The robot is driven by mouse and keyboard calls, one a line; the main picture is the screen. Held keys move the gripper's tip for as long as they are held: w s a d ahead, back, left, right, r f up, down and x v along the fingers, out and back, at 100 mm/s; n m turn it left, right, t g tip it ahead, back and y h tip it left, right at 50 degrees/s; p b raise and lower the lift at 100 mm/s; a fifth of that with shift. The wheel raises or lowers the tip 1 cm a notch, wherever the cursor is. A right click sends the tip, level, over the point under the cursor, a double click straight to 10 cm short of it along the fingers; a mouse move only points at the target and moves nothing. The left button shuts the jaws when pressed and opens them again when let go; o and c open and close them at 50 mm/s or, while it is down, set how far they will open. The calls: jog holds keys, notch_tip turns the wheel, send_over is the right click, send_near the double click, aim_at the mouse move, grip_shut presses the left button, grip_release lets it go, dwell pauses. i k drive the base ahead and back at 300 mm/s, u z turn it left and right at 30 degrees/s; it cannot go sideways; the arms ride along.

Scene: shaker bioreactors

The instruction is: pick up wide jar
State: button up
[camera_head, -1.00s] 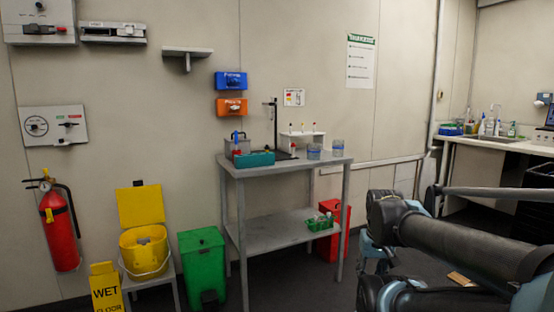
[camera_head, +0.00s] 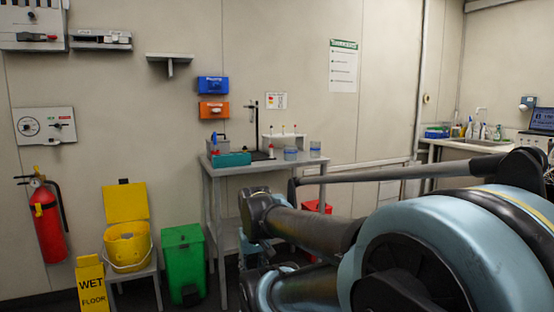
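Two clear jars with bluish contents stand upright on the right part of a grey metal table (camera_head: 238,171) against the wall. The left jar (camera_head: 290,154) looks a little wider and lower than the right jar (camera_head: 315,149). I cannot tell for sure which one is the wide jar. Nothing touches either jar. My arm reaches across the lower right of the view, in front of the table's lower part. My gripper is not visible, so its state and distance to the jars cannot be seen.
On the table are a teal box (camera_head: 232,159), a dark stand (camera_head: 253,128) and a white rack (camera_head: 283,138). A green bin (camera_head: 184,262), a yellow bucket (camera_head: 127,244) and a wet-floor sign (camera_head: 91,286) stand left of the table. A sink counter (camera_head: 470,146) is far right.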

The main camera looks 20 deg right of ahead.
aim_at(290, 151)
jog(key=u, duration=0.05)
jog(key=i, duration=1)
jog(key=z, duration=0.05)
